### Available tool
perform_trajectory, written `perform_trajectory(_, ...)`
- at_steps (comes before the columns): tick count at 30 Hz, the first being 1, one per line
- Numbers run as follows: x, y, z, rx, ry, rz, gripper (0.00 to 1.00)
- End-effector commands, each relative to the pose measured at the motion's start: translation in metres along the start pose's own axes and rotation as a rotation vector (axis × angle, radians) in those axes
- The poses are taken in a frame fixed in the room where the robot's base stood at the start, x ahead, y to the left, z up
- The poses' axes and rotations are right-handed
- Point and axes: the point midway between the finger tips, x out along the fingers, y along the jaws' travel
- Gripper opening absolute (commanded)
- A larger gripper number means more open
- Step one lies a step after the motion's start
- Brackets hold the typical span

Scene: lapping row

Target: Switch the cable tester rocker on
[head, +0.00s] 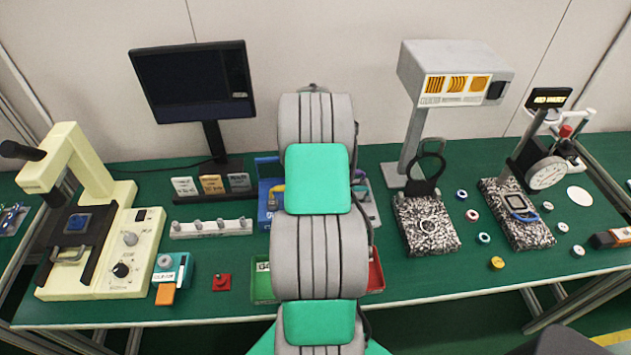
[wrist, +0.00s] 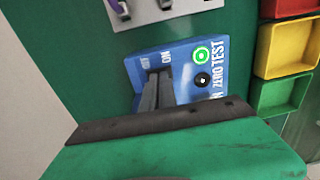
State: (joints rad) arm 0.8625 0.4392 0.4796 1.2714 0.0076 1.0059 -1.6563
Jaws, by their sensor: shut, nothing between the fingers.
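The cable tester is a blue box (wrist: 184,54). In the wrist view its top face shows white lettering with "ON", "ZERO" and "TEST", a button with a lit green ring (wrist: 201,54), and a black knob (wrist: 202,80). In the head view the blue tester (head: 266,205) shows only in part beside my arm. My gripper (wrist: 160,74) is shut and empty, its dark fingertips over the tester's face just below the "ON" lettering. The fingers cover the spot there, so the rocker and its position cannot be made out. Whether the tips touch the face is unclear.
Red (wrist: 290,7), yellow (wrist: 287,48) and green (wrist: 280,94) bins stand right of the tester in the wrist view. A grey plate with fittings (wrist: 150,12) lies above it. In the head view a monitor (head: 193,80) stands behind, left of my arm.

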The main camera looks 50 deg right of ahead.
Motion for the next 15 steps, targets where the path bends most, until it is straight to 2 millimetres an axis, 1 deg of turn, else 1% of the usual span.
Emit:
perform_trajectory(7,0.0,0.0,0.002,0.004,0.0,-0.001,0.0)
perform_trajectory(10,-0.004,0.0,0.002,0.004,0.0,0.0,0.0)
perform_trajectory(13,-0.018,0.001,0.001,0.001,0.0,0.001,0.0)
perform_trajectory(15,-0.033,0.002,-0.001,-0.002,0.0,0.003,0.0)
